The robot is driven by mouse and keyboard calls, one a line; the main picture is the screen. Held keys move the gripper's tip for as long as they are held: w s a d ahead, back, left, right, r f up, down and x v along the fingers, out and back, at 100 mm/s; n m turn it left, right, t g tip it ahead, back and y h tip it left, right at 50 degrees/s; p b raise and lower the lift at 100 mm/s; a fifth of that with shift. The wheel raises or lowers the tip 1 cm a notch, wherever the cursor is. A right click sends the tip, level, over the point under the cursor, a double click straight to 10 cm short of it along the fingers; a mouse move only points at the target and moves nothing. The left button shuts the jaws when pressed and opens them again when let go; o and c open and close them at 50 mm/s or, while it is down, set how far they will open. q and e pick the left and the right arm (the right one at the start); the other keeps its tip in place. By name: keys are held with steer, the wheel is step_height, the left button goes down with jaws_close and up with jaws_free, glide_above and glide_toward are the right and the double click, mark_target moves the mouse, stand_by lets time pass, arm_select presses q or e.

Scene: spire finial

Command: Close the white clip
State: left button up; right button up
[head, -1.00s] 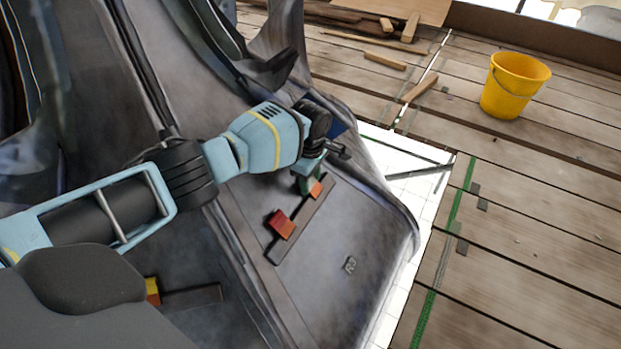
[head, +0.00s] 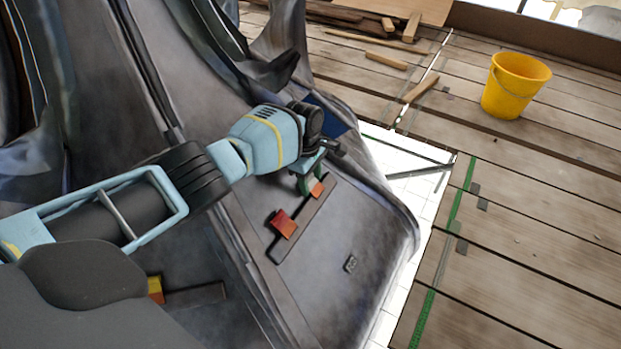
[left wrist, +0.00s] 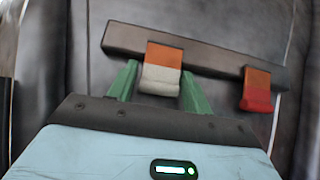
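The white clip (left wrist: 160,80) has an orange base and sits on a dark bar (left wrist: 211,57); in the left wrist view it lies between my two green fingertips. My left gripper (left wrist: 158,86) is open, one finger on each side of the clip, with gaps visible. In the head view only the clip's orange part (head: 317,189) shows clearly, beside my left gripper (head: 310,180); the white flap is hidden there. I cannot tell whether the fingers touch the clip. My right gripper is not in view.
A red clip with an orange base (head: 283,224) is on the same bar, also in the left wrist view (left wrist: 257,92). A second bar (head: 195,295) with a yellow and red clip (head: 154,289) is lower left. A yellow bucket (head: 515,88) stands on the planks at right.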

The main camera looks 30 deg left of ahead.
arm_select(q)
steer(key=shift+o, duration=1.1)
steer(key=shift+r, duration=0.25)
steer(key=r+p, duration=0.1)
steer(key=r, duration=0.1)
steer(key=r+p, duration=0.1)
steer(key=r, duration=0.1)
steer(key=r+p, duration=0.2)
steer(key=r, duration=0.1)
steer(key=shift+a, duration=0.35)
steer(key=shift+r, duration=0.15)
steer(key=shift+s, duration=0.1)
